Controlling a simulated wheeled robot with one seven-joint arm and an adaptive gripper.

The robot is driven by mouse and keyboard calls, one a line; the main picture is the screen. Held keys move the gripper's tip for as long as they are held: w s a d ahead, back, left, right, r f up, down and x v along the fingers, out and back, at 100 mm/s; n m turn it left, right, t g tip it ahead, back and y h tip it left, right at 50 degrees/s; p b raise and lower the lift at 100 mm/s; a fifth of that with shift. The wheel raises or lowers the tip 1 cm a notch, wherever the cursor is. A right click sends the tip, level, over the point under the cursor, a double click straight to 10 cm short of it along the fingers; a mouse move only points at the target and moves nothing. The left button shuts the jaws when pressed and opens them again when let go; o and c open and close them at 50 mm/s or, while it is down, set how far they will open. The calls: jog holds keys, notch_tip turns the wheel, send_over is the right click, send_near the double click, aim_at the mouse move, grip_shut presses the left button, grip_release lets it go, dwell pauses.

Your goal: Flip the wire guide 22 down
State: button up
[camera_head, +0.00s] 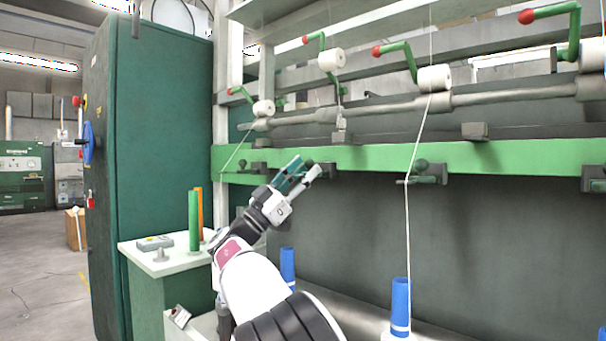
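Several small dark guides with green parts sit along the green beam (520,156). One guide (428,173) is right of centre with a white thread by it, another (260,168) is on the left, and a third (325,169) is right beside my gripper. No numbers are readable, so I cannot tell which is wire guide 22. My gripper (306,165) is raised in front of the beam, pointing up and right. Its two fingers look apart, with nothing seen between them. Whether it touches the nearest guide cannot be told.
Green cranks with red knobs and white rollers (435,78) hang above the beam. Blue bobbins (401,307) stand below. A white-topped stand (160,262) with green and orange tubes is left of my arm, before a tall green cabinet (150,150). Open floor lies far left.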

jog(key=shift+a, duration=0.1)
jog(key=v, duration=1.2)
jog(key=shift+s, duration=0.1)
